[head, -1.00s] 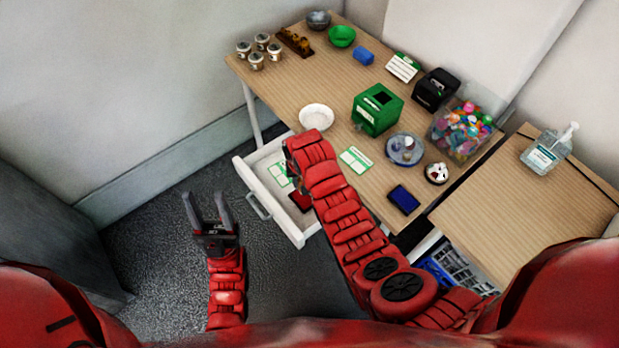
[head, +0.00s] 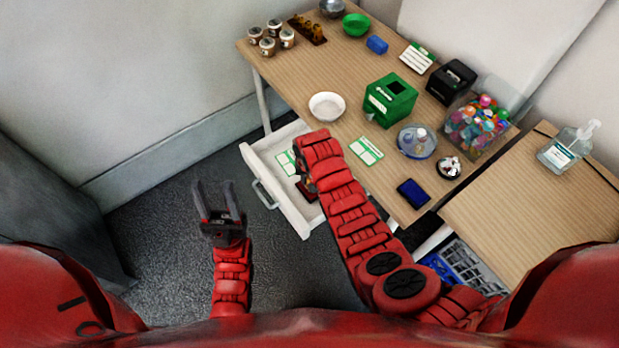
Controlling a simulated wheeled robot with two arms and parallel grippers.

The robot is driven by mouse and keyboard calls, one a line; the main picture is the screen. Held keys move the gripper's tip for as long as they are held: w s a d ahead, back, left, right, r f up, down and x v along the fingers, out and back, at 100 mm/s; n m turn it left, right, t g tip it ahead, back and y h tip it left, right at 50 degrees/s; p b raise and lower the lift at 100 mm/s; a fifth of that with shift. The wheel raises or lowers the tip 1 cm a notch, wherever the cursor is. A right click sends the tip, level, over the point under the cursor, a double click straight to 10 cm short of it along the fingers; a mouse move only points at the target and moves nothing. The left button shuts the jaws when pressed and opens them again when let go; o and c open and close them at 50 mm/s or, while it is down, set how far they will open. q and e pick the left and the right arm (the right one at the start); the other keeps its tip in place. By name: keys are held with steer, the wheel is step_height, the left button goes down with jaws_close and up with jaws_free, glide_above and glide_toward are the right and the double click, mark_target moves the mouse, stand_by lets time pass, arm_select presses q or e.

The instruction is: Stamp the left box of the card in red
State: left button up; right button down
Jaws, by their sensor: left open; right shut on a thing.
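A white card with green print (head: 366,150) lies on the table, right of my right forearm. A similar green-and-white card (head: 287,162) lies in the open white drawer (head: 262,193). A dark red pad (head: 311,210) in the drawer is mostly hidden by my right gripper. My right gripper (head: 305,186) points down over the drawer, partly hidden by its wrist. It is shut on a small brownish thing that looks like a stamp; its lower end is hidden. My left gripper (head: 216,196) is open and empty over the floor. A blue pad (head: 413,193) lies near the table's front edge.
A brown rack with stamps (head: 308,28) stands at the far left of the table. A white bowl (head: 327,106), green box (head: 390,100), round dish (head: 417,142) and candy bin (head: 474,124) stand near the card. The floor around my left gripper is clear.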

steer(key=shift+s+f+b, duration=0.1)
steer(key=shift+f+b, duration=0.35)
steer(key=shift+f, duration=0.15)
stand_by(1.6)
steer(key=shift+r, duration=0.1)
steer(key=shift+r+p, duration=1.45)
steer(key=shift+r, duration=1)
steer(key=shift+r+p, duration=0.35)
steer(key=shift+r, duration=0.7)
